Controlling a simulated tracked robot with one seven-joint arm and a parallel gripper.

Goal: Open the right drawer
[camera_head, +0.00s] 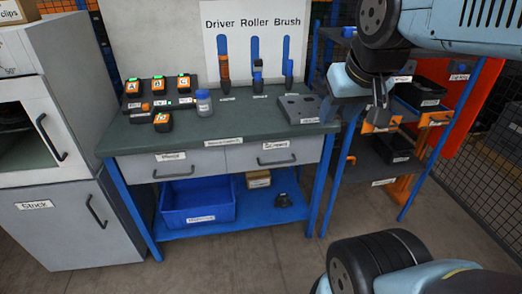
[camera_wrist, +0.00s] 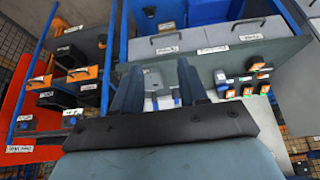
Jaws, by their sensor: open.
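The right drawer (camera_head: 273,153) is the right one of two grey drawers under the green workbench top (camera_head: 230,120). It looks shut, with a dark bar handle (camera_head: 278,161) and a label on its front. In the wrist view, which looks upside down, the right drawer (camera_wrist: 160,45) shows beyond the fingers, with its handle (camera_wrist: 167,51). The left drawer (camera_head: 178,166) also looks shut. My gripper (camera_head: 379,112) is up and to the right of the bench, apart from the handle. In the wrist view my gripper (camera_wrist: 156,80) is open, with nothing between its fingers.
A blue bin (camera_head: 197,203) and a small box stand on the lower shelf. A blue-framed rack (camera_head: 380,165) with bins is close on the right. A grey cabinet (camera_head: 55,220) stands left. The floor (camera_head: 250,255) before the bench is clear.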

